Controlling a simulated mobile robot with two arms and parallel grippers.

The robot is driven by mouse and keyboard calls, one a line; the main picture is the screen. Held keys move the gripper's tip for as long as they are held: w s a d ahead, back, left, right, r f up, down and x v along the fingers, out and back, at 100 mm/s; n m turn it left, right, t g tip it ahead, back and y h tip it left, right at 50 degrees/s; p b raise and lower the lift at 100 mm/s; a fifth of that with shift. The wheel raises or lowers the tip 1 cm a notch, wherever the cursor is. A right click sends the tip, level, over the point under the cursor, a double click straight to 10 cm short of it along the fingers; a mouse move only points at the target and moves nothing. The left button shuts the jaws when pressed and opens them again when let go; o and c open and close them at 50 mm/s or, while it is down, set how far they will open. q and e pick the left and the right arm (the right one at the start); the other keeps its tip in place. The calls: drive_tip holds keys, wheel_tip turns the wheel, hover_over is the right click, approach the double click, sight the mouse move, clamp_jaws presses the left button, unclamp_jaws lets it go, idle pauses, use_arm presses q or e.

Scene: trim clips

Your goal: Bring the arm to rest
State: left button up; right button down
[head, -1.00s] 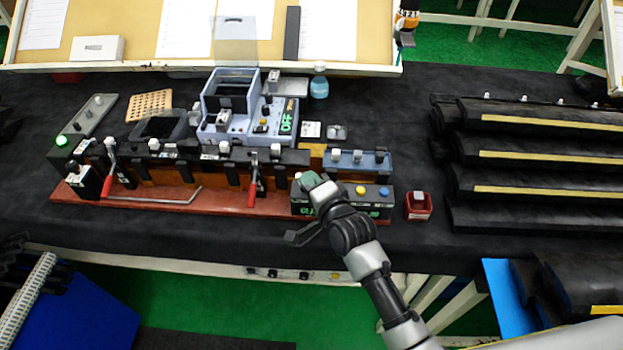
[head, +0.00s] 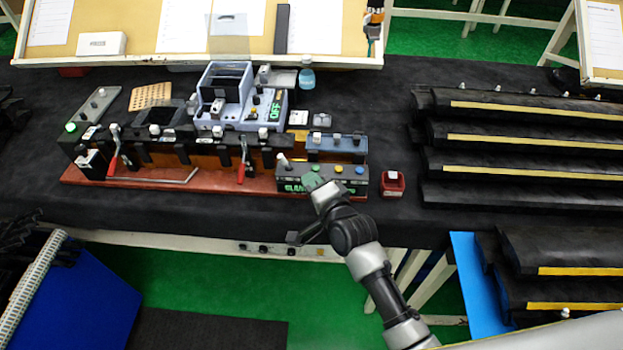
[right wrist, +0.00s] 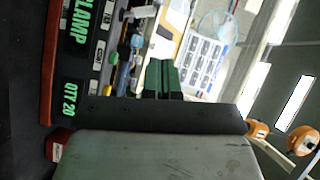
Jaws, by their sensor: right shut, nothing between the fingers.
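My right gripper (head: 312,180) is at the black control box (head: 345,187) with green lettering and coloured buttons. It is shut and empty. My right arm reaches in from the lower right. My left gripper is not in view.
A clamp fixture with red levers (head: 241,165) stands on a red-brown base (head: 215,181), left of the box. A small red container (head: 392,186) stands to its right. Black trim pieces (head: 530,138) with yellow strips lie stacked at the right.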

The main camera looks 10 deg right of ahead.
drive_tip(key=s+d+f+n+g+h+b, duration=0.15)
drive_tip(key=s+f, duration=0.25)
drive_tip(key=f, duration=0.7)
drive_tip(key=s+d+f+n+g+h+b, duration=0.1)
drive_tip(key=s+d+f+n+g, duration=0.25)
drive_tip(key=f, duration=0.75)
drive_tip(key=s+d+f+n+g+h+b, duration=0.15)
drive_tip(key=s+f, duration=0.35)
drive_tip(key=f, duration=0.6)
use_arm(q)
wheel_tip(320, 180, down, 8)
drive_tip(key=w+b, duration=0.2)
drive_tip(key=b, duration=0.2)
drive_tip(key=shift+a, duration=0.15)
use_arm(e)
drive_tip(key=s+d+f+n+g, duration=0.2)
drive_tip(key=s+f, duration=0.5)
drive_tip(key=s, duration=0.4)
drive_tip(key=s+d+f+n+g+h, duration=0.1)
drive_tip(key=s+d+f+n+g, duration=0.2)
drive_tip(key=s, duration=0.8)
drive_tip(key=s+d+f+n+g+h, duration=0.1)
drive_tip(key=s+d+f+n+g, duration=0.1)
drive_tip(key=s+d+f, duration=0.4)
drive_tip(key=s+f+g, duration=0.1)
drive_tip(key=s+f, duration=0.3)
drive_tip(key=s, duration=0.1)
drive_tip(key=shift+f, duration=0.35)
